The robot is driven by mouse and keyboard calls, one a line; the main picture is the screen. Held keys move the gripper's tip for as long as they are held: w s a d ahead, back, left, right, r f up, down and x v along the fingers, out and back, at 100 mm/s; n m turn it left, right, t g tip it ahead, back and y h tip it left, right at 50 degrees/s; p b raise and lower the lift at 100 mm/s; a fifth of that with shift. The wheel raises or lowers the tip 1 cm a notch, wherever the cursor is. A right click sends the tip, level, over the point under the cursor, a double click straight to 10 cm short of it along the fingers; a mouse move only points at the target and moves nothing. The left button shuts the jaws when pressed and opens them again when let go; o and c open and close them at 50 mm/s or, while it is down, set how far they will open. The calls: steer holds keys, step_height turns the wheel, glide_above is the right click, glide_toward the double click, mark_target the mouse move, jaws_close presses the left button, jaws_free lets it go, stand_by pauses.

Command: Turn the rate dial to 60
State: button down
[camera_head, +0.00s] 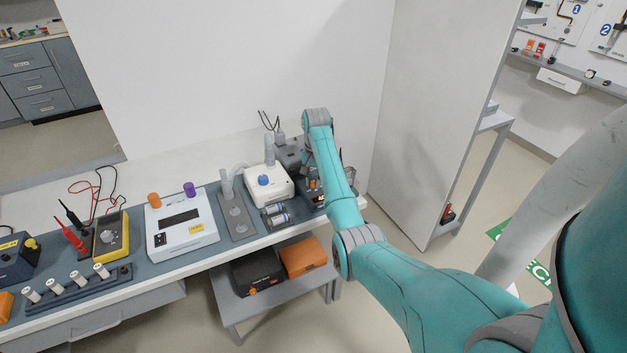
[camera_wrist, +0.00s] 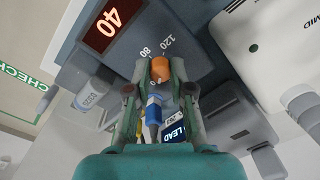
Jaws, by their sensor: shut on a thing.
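The rate dial is an orange knob (camera_wrist: 170,68) on a dark grey unit (camera_wrist: 200,30) in the wrist view. A display (camera_wrist: 108,24) on the unit reads 40 in orange-red digits. My gripper (camera_wrist: 166,75) is shut on the knob, with a finger on each side. In the head view the dark unit (camera_head: 314,197) stands at the right end of the bench, partly behind my arm. My fingertips are hard to make out there.
A white device with a blue knob (camera_head: 264,181) stands left of the unit. A tall pale panel (camera_head: 425,110) rises to the right. A blue cylinder (camera_wrist: 153,108) shows between my fingers in the wrist view.

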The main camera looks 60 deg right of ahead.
steer(key=m, duration=0.6)
steer(key=shift+a+m, duration=0.1)
steer(key=shift+m, duration=0.2)
steer(key=m, duration=0.6)
steer(key=shift+h, duration=0.3)
steer(key=shift+m, duration=0.4)
steer(key=c, duration=1)
jaws_free()
steer(key=shift+n, duration=0.3)
